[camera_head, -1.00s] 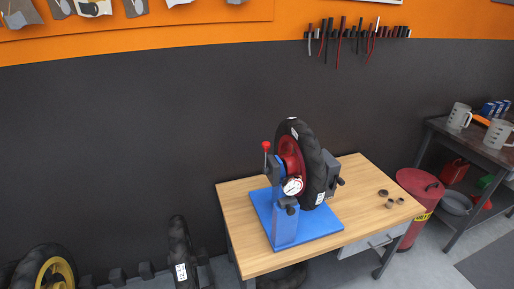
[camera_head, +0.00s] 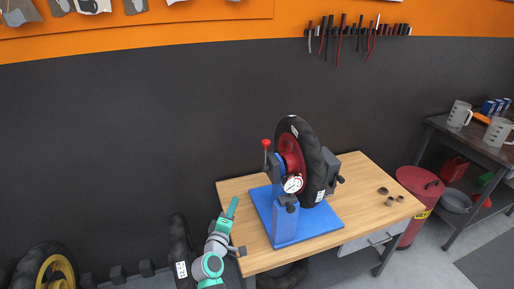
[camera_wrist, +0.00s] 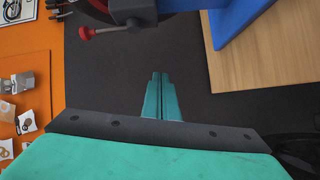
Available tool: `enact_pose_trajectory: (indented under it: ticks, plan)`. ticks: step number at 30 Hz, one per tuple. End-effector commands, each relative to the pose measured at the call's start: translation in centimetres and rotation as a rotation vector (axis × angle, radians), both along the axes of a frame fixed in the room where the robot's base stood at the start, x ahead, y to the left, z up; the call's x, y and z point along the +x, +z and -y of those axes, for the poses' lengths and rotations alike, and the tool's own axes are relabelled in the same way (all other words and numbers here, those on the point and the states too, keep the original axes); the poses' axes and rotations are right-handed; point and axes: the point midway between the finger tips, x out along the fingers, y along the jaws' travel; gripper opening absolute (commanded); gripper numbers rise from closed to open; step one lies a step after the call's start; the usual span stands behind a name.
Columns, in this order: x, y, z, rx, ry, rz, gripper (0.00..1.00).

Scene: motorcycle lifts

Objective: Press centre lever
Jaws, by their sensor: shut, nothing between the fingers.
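The lever (camera_head: 266,149) is a thin rod with a red ball on top, upright at the left side of the wheel stand (camera_head: 285,225). In the wrist view the lever (camera_wrist: 96,32) shows near the top, its red knob to the left. The stand is blue with a black tyre and red hub, on a wooden table. My gripper (camera_head: 233,203) is shut and empty, low at the table's left edge, left of and below the lever. In the wrist view its teal fingers (camera_wrist: 159,77) are together and apart from the lever.
The wooden table (camera_head: 370,180) has small metal rings (camera_head: 390,201) on its right. A tyre (camera_head: 180,250) stands on the floor left of the table. A red drum (camera_head: 419,190) is at the right. The dark wall (camera_head: 120,140) is behind.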

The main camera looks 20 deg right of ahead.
Motion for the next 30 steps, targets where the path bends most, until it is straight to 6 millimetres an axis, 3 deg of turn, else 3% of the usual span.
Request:
enact_pose_trajectory:
  ticks: [1, 6, 12, 18, 30]
  plan:
    - [1.8, 2.7, 0.5, -0.029, -0.030, 0.012, 0.00]
    - [5.4, 9.8, 2.3, -0.120, -0.130, 0.021, 0.00]
    - [7.4, 15.4, 3.6, -0.180, -0.212, 0.027, 0.00]
    - [7.8, 17.0, 3.9, -0.196, -0.238, 0.025, 0.00]
    - [8.1, 17.1, 4.3, -0.196, -0.238, 0.026, 0.00]
